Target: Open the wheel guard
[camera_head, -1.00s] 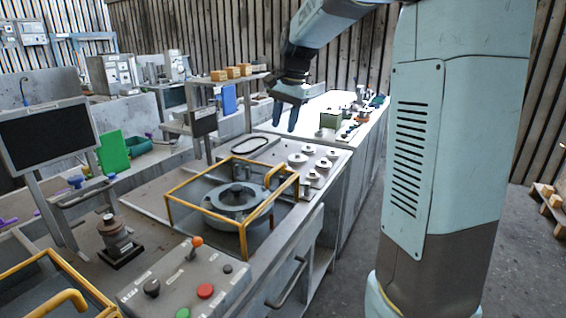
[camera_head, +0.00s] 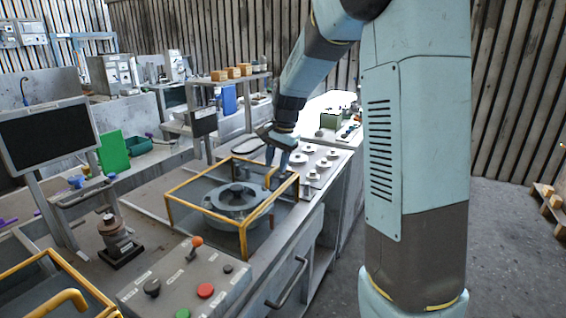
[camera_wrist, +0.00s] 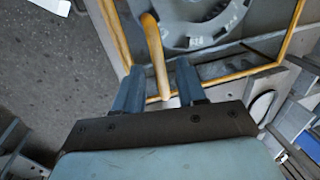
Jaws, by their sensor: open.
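The wheel guard (camera_head: 205,215) is a yellow-framed box with clear sides, standing closed over a round grey wheel (camera_head: 238,197) on the bench. The wheel also shows in the wrist view (camera_wrist: 190,22). A curved yellow handle (camera_wrist: 155,55) rises at the guard's right side. My gripper (camera_head: 276,166) is at the guard's far right corner. In the wrist view, my gripper (camera_wrist: 160,75) is open, with one blue finger on each side of the handle's lower part. Whether either finger touches the handle cannot be told.
A control panel (camera_head: 180,290) with a lever and coloured buttons stands in front of the guard. Several round white parts (camera_head: 311,175) lie on the bench to the right. A second yellow frame (camera_head: 50,265) is at lower left.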

